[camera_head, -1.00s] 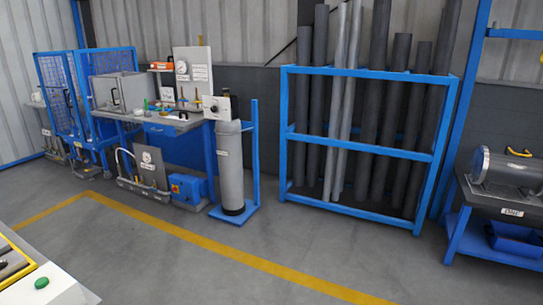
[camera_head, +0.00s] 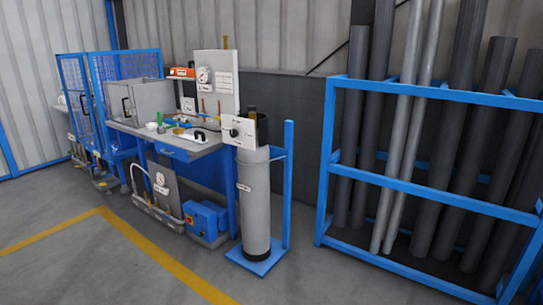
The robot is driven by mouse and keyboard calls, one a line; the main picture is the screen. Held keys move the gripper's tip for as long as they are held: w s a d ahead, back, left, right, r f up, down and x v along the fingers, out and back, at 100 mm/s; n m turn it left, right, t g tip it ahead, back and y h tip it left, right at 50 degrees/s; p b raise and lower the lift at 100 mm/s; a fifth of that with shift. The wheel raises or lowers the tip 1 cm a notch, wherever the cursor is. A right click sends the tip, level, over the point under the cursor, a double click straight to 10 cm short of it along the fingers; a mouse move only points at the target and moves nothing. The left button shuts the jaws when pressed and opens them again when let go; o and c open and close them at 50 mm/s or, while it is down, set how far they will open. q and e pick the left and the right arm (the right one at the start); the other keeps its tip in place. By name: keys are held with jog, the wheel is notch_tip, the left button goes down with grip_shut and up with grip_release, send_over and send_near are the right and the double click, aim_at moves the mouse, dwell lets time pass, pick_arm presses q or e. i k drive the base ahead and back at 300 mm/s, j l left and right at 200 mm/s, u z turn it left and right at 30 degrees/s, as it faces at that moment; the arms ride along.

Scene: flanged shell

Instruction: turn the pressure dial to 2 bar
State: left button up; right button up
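A small white panel with a dark round knob (camera_head: 234,132) is fixed at the top of a grey gas cylinder (camera_head: 254,205). The knob looks like the pressure dial, but its markings are too small to read. A round white gauge (camera_head: 204,75) sits on an upright board (camera_head: 218,80) at the back of the workbench. Another gauge (camera_head: 161,180) is on a plate low down by the floor. Neither of my grippers shows in this view.
The workbench (camera_head: 180,146) carries a grey box (camera_head: 140,101) and small fittings. A blue box (camera_head: 205,220) stands on the floor below. A blue pipe rack (camera_head: 430,190) stands at the right. The grey floor (camera_head: 140,270) in front is clear, with a yellow line.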

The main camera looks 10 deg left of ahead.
aim_at(233, 133)
jog(key=i+u, duration=0.3)
jog(key=i+l+u, duration=0.25)
jog(key=i, duration=0.15)
jog(key=i+j, duration=0.1)
jog(key=i, duration=0.2)
jog(key=i+j, duration=0.1)
jog(key=i, duration=0.15)
